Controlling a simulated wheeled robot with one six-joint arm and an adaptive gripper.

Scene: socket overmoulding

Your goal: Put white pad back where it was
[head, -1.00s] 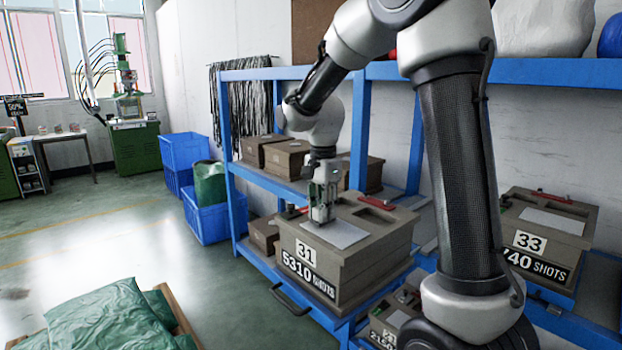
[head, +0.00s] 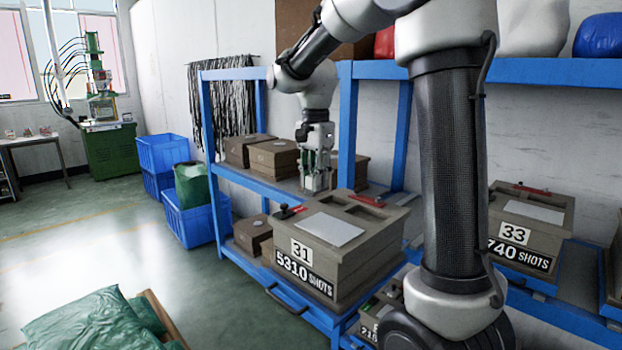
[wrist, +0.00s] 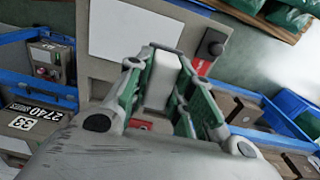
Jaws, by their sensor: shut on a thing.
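My gripper (head: 315,184) is above the back part of the grey-brown mould box marked 31 and 5310 SHOTS (head: 330,262). In the wrist view its green-sided fingers (wrist: 160,85) are shut on a small white pad (wrist: 162,76), held between them. In the head view the pad is hard to tell from the fingertips. A flat pale plate (head: 330,229) lies on top of box 31 and also shows in the wrist view (wrist: 135,27). Nothing lies on that plate.
Box 33 (head: 530,222) stands on the blue rack to the right. Smaller boxes (head: 273,157) stand on the shelf behind my gripper. Red clamps (head: 366,200) and a dark knob (wrist: 211,45) stick up from box 31. Blue crates (head: 196,220) stand on the floor.

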